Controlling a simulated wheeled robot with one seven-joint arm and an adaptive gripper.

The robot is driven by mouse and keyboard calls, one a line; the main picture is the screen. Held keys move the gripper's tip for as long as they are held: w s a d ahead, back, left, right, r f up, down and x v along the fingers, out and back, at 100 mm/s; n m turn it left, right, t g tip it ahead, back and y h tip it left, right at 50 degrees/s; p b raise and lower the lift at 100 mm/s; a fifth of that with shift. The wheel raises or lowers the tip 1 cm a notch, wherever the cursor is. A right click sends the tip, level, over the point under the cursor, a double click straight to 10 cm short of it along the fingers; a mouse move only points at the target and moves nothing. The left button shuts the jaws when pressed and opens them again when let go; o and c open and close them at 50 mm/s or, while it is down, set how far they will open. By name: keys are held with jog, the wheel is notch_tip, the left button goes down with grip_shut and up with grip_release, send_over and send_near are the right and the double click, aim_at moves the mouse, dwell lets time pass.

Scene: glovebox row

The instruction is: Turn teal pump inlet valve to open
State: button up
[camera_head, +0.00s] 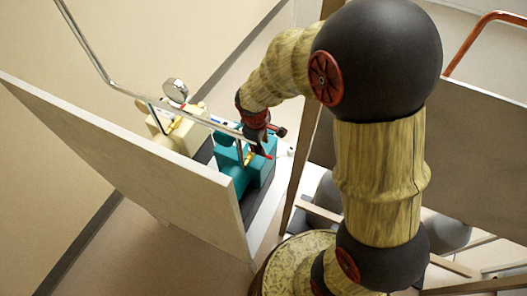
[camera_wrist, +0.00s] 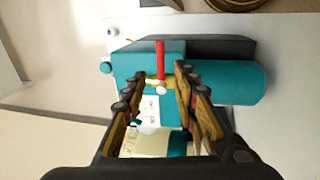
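The teal pump (camera_head: 232,172) sits on a white bench beyond the upright pale panel. In the wrist view the teal pump (camera_wrist: 232,84) fills the middle, with a rounded motor end at right. Its valve has a red lever handle (camera_wrist: 160,58) and a brass body (camera_wrist: 154,84). The handle points toward the top of the wrist picture. My gripper (camera_wrist: 161,73) is open, with one finger on each side of the valve and a gap to the handle. In the head view my gripper (camera_head: 257,135) is above the pump, partly hiding it. I cannot tell whether the fingers touch the brass body.
A cream pump (camera_head: 178,130) with a round gauge (camera_head: 176,89) stands beside the teal one. A metal rail (camera_head: 130,88) passes close to my wrist. The pale panel (camera_head: 130,150) rises in front of the pumps. A pale block (camera_wrist: 155,143) shows between my fingers.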

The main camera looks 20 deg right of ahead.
jog(key=f, duration=0.4)
jog(key=w+f+b, duration=0.1)
jog(key=f, duration=0.1)
jog(key=shift+d+f, duration=0.4)
jog(key=shift+s, duration=0.1)
jog(key=shift+c, duration=0.6)
grip_shut()
